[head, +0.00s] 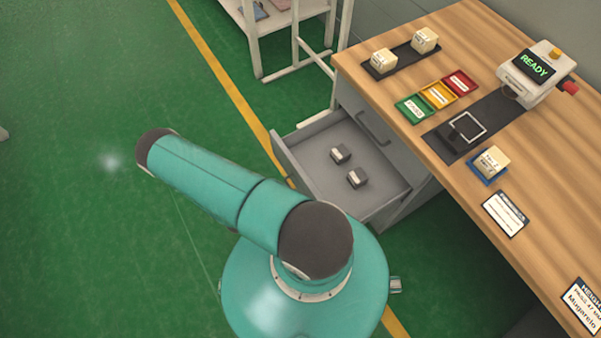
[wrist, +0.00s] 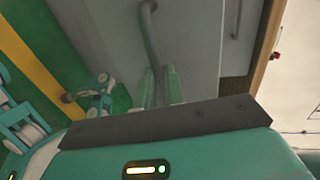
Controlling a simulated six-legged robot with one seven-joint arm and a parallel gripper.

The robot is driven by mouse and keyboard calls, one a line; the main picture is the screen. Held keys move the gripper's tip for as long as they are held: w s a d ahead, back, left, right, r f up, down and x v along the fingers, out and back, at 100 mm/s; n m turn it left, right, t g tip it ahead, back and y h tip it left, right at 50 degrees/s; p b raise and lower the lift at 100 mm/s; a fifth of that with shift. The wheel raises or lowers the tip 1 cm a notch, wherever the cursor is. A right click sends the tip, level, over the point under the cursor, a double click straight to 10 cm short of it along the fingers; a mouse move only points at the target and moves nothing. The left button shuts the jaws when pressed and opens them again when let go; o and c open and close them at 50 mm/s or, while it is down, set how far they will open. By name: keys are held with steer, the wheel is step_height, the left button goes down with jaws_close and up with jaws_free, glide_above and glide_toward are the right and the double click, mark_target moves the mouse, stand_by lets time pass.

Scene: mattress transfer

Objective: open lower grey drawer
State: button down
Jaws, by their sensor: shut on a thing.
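The lower grey drawer (head: 293,172) of the cabinet under the bench is pulled out in the head view. Two small dark grey blocks lie on its floor. In the wrist view, the front panel of the drawer (wrist: 190,45) fills the upper middle, with its grey bar handle (wrist: 148,30) running down between the fingers. My gripper (wrist: 159,78) is shut on this handle. In the head view my gripper and the drawer's handle are hidden.
An upper drawer with its own handle (head: 372,128) is shut above. The wooden bench (head: 440,60) holds cream blocks, coloured trays and a device reading READY (head: 533,65). A white rack (head: 290,35) stands behind. Green floor is free at left.

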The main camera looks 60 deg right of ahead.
steer(key=shift+w+a, duration=0.25)
steer(key=c, duration=1.5)
jaws_free()
steer(key=shift+a, duration=0.1)
steer(key=v, duration=1.3)
steer(key=shift+w+a, duration=0.15)
steer(key=shift+a, duration=0.1)
steer(key=shift+r, duration=0.1)
